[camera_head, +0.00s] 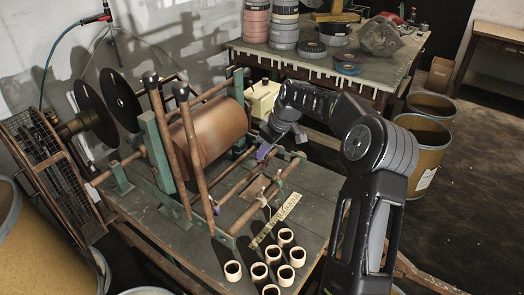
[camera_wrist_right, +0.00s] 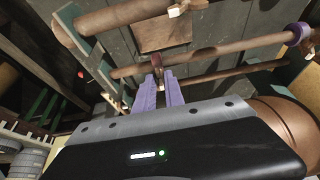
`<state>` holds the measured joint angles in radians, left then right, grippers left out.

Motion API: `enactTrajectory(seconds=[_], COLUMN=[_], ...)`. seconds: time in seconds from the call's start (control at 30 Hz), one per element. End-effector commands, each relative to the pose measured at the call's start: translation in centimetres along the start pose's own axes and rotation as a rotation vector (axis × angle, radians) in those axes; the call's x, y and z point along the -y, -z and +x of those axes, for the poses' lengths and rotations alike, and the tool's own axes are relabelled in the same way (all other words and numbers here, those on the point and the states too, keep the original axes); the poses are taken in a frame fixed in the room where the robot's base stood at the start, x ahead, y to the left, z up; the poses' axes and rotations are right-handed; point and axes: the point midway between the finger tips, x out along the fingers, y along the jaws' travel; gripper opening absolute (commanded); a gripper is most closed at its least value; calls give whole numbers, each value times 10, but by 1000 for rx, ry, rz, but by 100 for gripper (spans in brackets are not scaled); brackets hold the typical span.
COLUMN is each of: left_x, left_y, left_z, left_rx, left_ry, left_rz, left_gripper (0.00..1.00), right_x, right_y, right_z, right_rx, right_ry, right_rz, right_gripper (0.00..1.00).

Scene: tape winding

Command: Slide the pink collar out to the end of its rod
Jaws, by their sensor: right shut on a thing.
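My right gripper (camera_head: 266,151) reaches in from the right, with its lilac fingers down among the copper-brown rods beside the large brown roll (camera_head: 208,133). In the right wrist view, its fingers (camera_wrist_right: 158,88) are closed on a small, dull pinkish piece (camera_wrist_right: 157,61) at a rod (camera_wrist_right: 210,54). This appears to be the pink collar, partly hidden by the fingertips and shadow. A mauve ring (camera_wrist_right: 298,32) sits farther right along the rod in that view. My left gripper is not in view.
Several cream rings (camera_head: 285,235) stand on the front of the grey-green bench, beside a yellowish labelled strip (camera_head: 275,222). Tall brown posts (camera_head: 192,150) and black discs (camera_head: 120,95) stand left. A table (camera_head: 310,60) with tape stacks is behind; drums (camera_head: 423,150) stand right.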

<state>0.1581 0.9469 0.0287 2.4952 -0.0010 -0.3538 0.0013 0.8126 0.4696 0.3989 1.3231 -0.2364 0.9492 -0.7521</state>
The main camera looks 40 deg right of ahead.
Motion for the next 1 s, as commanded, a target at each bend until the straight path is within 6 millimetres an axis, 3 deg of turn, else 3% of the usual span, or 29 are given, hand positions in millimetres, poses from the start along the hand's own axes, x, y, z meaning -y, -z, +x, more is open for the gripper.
enactTrajectory(seconds=[0.6,1.0], left_x=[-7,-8], left_y=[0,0], left_z=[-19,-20], left_rx=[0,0], left_ry=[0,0], left_rz=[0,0], left_gripper=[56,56], right_x=[-27,-32], right_y=[2,1], right_z=[-2,-1], right_rx=[-3,-3], right_ry=[-3,-2], right_rz=[0,-1], right_gripper=[0,0])
